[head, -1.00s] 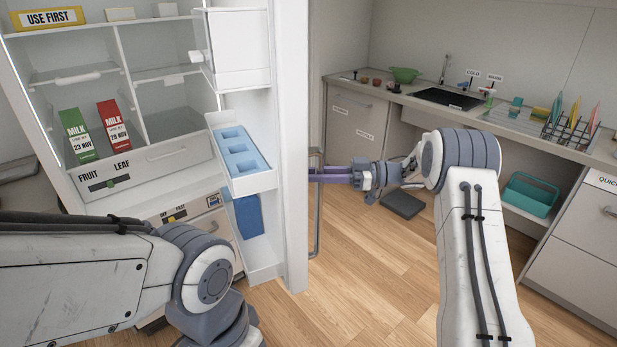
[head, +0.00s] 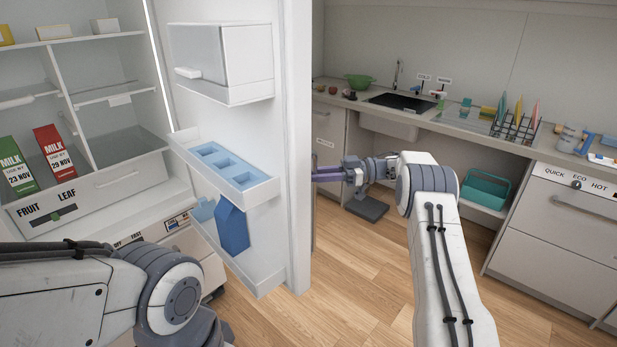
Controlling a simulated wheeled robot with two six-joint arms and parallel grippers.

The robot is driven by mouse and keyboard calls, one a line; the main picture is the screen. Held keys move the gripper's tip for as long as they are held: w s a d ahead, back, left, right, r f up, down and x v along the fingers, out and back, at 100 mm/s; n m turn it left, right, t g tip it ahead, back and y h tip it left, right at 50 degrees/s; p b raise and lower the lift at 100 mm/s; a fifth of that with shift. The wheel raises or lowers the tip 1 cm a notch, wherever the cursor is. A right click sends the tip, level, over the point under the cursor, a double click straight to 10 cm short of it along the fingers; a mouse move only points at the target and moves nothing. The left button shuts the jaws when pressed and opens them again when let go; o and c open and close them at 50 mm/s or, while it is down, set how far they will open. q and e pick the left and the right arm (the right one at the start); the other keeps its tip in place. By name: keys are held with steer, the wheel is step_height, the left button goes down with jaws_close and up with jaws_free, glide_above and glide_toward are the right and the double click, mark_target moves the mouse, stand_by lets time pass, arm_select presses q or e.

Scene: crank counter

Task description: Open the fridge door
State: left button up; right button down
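The fridge door (head: 297,140) stands wide open, its inner side with bins and a blue insert facing me. The fridge body (head: 120,180) with its shelves is at the left. My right gripper (head: 322,174) is at the far side of the door's free edge, its two purple fingers close together and pointing left. The fingertips and the door handle are hidden behind that edge; a second ago the fingers showed around the handle bar. My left arm crosses the lower left; its gripper is not in view.
Red and green milk cartons (head: 54,152) stand in the fridge. A counter with a sink (head: 398,103) and a dish rack (head: 513,128) runs along the back right. A teal caddy (head: 484,190) sits below it.

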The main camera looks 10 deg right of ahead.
steer(key=shift+d, duration=0.15)
steer(key=c, duration=0.7)
jaws_free()
steer(key=shift+s+d+b, duration=0.2)
steer(key=shift+d+b, duration=0.2)
steer(key=shift+d, duration=1.5)
steer(key=shift+s+d+b, duration=0.15)
steer(key=shift+d+b, duration=0.25)
steer(key=shift+d, duration=1.45)
